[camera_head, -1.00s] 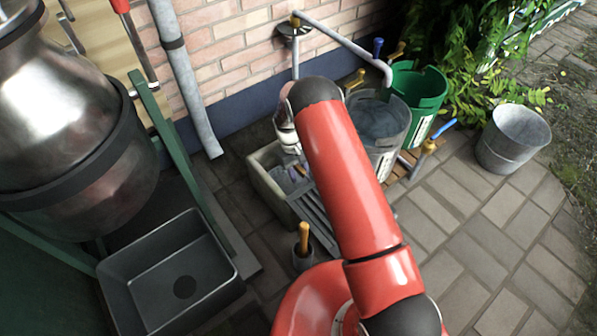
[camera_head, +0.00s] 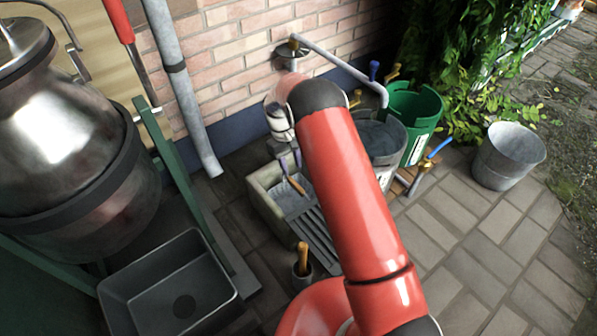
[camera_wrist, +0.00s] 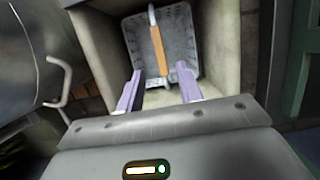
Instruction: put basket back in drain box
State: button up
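The grey basket (camera_head: 288,205) sits inside a pale stone box (camera_head: 263,203) on the floor against the wall. Its orange-brown handle (camera_head: 297,185) stands out. In the wrist view the basket (camera_wrist: 184,38) has perforated walls, and the handle (camera_wrist: 158,50) runs across it on a thin bail. My gripper (camera_wrist: 159,68) is open, with two purple fingers pointing at the basket and the handle's near end between them in the picture. I cannot tell the height gap or any contact. In the head view my gripper (camera_head: 290,162) is small and partly hidden by my wrist.
A dark grey basin (camera_head: 170,285) with a drain hole is at lower left, below the steel churn (camera_head: 65,100). A small cup with an orange-handled tool (camera_head: 302,268) stands before the stone box. Buckets (camera_head: 413,115) stand to the right.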

jog(key=s+d+r+m+t+y, duration=0.1)
jog(key=s+d+r, duration=0.25)
jog(key=r, duration=0.55)
jog(key=s+d+r+m+t, duration=0.15)
jog(key=s+r, duration=0.25)
jog(key=r, duration=0.6)
jog(key=s+d+r+m+t+y, duration=0.1)
jog(key=s+d+r+t, duration=0.15)
jog(key=r, duration=0.65)
jog(key=s+d+r+m+t, duration=0.1)
jog(key=s+d+r, duration=0.1)
jog(key=s, duration=0.5)
jog(key=s+d+r+m+t, duration=0.1)
jog(key=s+d+r, duration=0.1)
jog(key=s, duration=0.6)
jog(key=s+d+r+m+t, duration=0.1)
jog(key=s+d+r, duration=0.1)
jog(key=s, duration=0.6)
jog(key=shift+s, duration=0.25)
